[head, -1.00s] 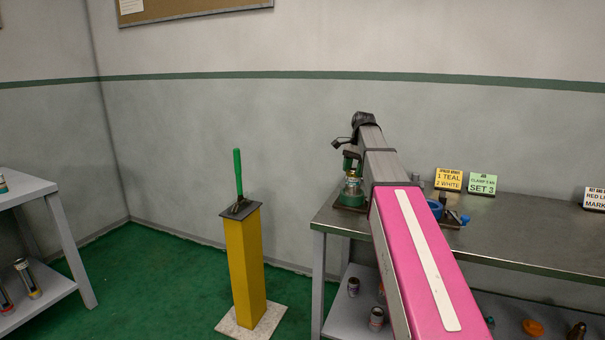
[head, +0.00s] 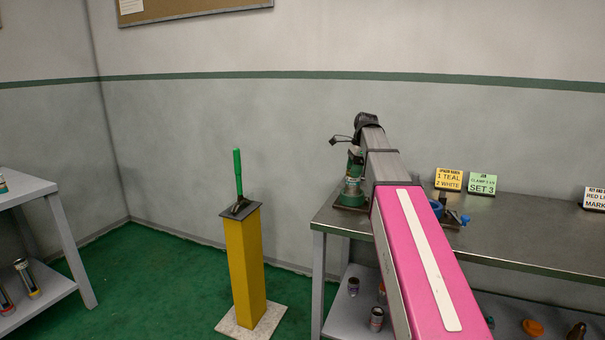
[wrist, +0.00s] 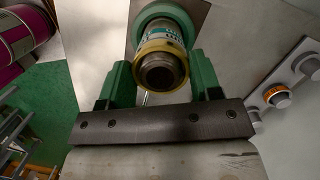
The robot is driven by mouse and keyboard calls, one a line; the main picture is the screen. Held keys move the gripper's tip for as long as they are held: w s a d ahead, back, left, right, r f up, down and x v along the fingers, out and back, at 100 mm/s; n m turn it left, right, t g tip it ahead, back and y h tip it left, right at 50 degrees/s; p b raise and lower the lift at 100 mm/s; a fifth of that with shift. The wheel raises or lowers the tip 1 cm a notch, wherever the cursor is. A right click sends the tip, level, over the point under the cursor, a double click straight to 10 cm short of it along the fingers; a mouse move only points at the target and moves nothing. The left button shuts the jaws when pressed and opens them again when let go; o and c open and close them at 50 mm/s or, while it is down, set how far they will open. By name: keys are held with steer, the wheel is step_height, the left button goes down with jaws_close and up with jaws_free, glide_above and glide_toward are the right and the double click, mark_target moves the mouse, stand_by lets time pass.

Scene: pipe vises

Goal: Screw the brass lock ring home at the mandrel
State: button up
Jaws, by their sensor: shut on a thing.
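The brass lock ring (wrist: 150,52) shows in the wrist view around the end of the mandrel (wrist: 160,76), whose dark open bore faces the camera. A teal and white labelled band and a green body lie behind the ring. My gripper (wrist: 160,64) has its two green fingers on either side of the ring and is shut on it. In the head view my gripper (head: 354,172) is over the green mandrel fixture (head: 351,194) at the left end of the bench. The ring is hidden there by the fingers. How far the ring is threaded cannot be told.
The grey bench (head: 530,225) carries a blue part (head: 436,208), a yellow sign (head: 449,179) and a green sign (head: 482,184). Loose parts lie on its lower shelf. A yellow post (head: 246,265) with a green lever (head: 238,172) stands left, with open floor around it.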

steer(key=m+t, duration=0.1)
steer(key=m, duration=0.5)
stand_by(0.3)
steer(key=o, duration=1.2)
steer(key=n, duration=0.5)
steer(key=shift+w+g, duration=0.1)
steer(key=shift+g, duration=0.3)
steer(key=n, duration=0.5)
steer(key=shift+g, duration=0.4)
jaws_close()
